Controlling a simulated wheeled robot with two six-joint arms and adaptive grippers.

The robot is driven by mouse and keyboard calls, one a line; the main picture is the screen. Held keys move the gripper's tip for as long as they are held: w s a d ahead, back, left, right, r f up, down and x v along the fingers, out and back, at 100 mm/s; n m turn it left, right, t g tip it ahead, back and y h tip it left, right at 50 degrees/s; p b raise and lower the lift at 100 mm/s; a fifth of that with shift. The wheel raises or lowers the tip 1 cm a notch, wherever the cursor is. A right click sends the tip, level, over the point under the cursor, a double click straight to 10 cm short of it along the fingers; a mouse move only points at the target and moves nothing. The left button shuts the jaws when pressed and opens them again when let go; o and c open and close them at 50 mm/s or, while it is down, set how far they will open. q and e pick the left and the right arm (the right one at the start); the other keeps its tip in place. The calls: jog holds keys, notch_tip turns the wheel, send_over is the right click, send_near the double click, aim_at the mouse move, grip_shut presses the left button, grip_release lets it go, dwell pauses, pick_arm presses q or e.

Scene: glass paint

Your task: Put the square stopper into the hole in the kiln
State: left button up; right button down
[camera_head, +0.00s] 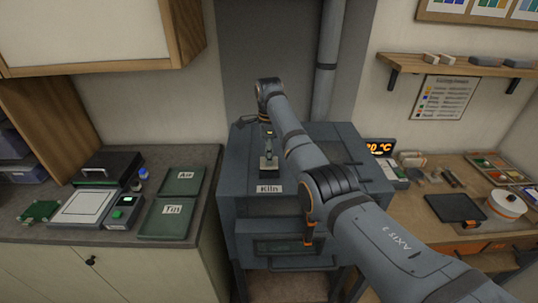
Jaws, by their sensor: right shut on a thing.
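The kiln (240,215) is a blue-grey metal box in the middle, with a "Kiln" label on the top front edge. My right arm comes in from the right and reaches across it. My right gripper (268,158) points down over the kiln's top, just behind the label. It is shut on a small grey thing (268,168), which looks like the square stopper and is mostly covered by the fingers. The hole is not visible, and I cannot tell whether the stopper touches the kiln top. My left gripper is not in view.
On the left counter (85,235) lie green boards marked "Air" and "Tin" (165,220) and a black-and-white device (88,205). A vertical pipe (326,75) stands behind the kiln.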

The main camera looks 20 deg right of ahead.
jog(key=shift+w+f, duration=0.1)
jog(key=shift+f, duration=0.4)
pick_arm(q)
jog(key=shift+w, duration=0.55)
pick_arm(e)
jog(key=shift+f, duration=0.15)
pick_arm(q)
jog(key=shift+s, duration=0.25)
pick_arm(e)
jog(key=c, duration=1.1)
grip_release()
jog(key=shift+c, duration=0.2)
jog(key=shift+r, duration=3.5)
jog(key=shift+f, duration=0.1)
